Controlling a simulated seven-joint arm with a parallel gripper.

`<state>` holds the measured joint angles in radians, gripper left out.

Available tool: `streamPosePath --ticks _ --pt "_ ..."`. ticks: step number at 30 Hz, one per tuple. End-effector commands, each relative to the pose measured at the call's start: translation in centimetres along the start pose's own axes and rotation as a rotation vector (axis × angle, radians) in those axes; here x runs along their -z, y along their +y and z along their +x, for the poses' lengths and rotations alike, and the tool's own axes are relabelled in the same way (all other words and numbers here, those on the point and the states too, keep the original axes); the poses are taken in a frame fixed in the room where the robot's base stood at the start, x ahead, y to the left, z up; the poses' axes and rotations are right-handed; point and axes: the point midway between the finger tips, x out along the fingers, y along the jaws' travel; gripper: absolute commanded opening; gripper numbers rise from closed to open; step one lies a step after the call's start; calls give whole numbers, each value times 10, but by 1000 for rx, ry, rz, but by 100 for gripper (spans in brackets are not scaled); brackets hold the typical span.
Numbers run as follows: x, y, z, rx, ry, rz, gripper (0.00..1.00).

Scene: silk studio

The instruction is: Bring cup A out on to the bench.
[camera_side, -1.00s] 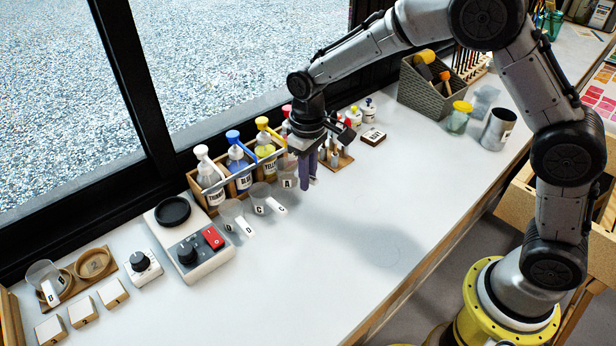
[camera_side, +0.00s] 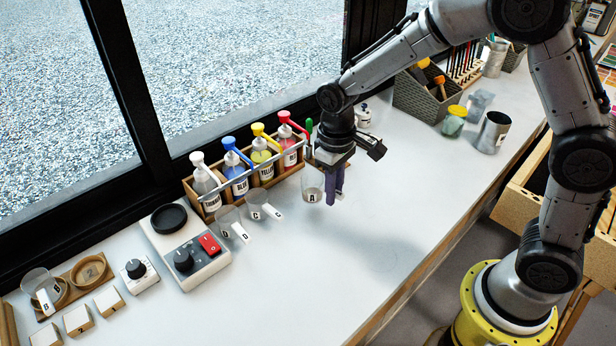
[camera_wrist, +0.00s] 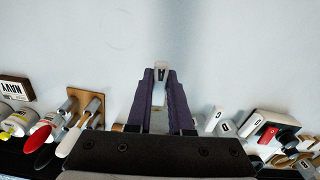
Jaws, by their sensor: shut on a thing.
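Cup A (camera_side: 312,187) is a clear cup with a white tab lettered A. My gripper (camera_side: 334,196) is shut on it, with its purple fingers pinching the tab. In the wrist view the tab of cup A (camera_wrist: 161,72) shows between the fingertips of my gripper (camera_wrist: 160,85). The cup is out in front of the bottle rack, upright as far as I can see. Whether its base touches the white bench (camera_side: 290,270) I cannot tell.
Cups C (camera_side: 262,207) and D (camera_side: 232,224) stand left of cup A, before the rack of pump bottles (camera_side: 245,175). Cup B (camera_side: 42,288) is at far left. The bench front is clear.

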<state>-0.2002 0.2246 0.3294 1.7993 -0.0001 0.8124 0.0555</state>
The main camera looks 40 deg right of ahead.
Motion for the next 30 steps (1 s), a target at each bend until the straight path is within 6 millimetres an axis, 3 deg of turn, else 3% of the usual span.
streamPosePath --ticks 1,6,12,20,30 --pt "-21 7 0 0 -3 21 0" --pt "-81 24 0 1 -5 83 0" --pt "-120 34 -2 3 1 127 0" --pt "-118 40 -8 3 24 146 0" --pt "-90 44 -3 3 24 146 0"
